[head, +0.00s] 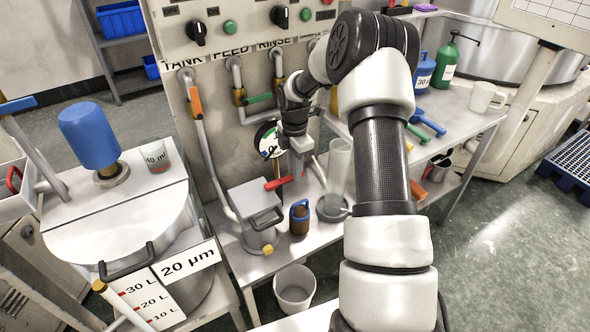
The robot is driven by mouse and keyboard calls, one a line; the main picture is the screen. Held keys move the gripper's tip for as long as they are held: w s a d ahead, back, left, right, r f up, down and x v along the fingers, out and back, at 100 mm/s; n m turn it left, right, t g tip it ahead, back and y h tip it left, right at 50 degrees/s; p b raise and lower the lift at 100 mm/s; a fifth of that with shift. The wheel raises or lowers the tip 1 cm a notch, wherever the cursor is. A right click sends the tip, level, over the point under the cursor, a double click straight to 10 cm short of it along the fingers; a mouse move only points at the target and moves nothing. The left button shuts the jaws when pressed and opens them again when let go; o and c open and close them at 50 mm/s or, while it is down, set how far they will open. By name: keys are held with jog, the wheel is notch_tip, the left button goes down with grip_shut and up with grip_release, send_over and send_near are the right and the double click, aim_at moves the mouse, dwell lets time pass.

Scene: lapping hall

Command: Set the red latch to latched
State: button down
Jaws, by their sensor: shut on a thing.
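The red latch (278,183) shows as a short red bar beside the grey lidded box (256,205) on the bench in front of the panel. It lies roughly level, with its right end at my gripper. My gripper (296,170) points down there, small in the head view, and is shut on the red latch. The fingertips and the latch's right end are partly hidden, so I cannot tell whether the latch is fully engaged.
A clear cylinder (339,172) stands close right of my gripper. A brown bottle with a blue top (299,217) stands in front. A round gauge (267,140) and pipes with orange (196,102) and green (258,98) handles are behind. A white bucket (294,287) is below.

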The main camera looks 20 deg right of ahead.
jog(key=c, duration=1.6)
grip_release()
jog(key=shift+c, duration=0.2)
jog(key=shift+r, duration=0.15)
notch_tip(320, 180, up, 17)
jog(key=p, duration=0.2)
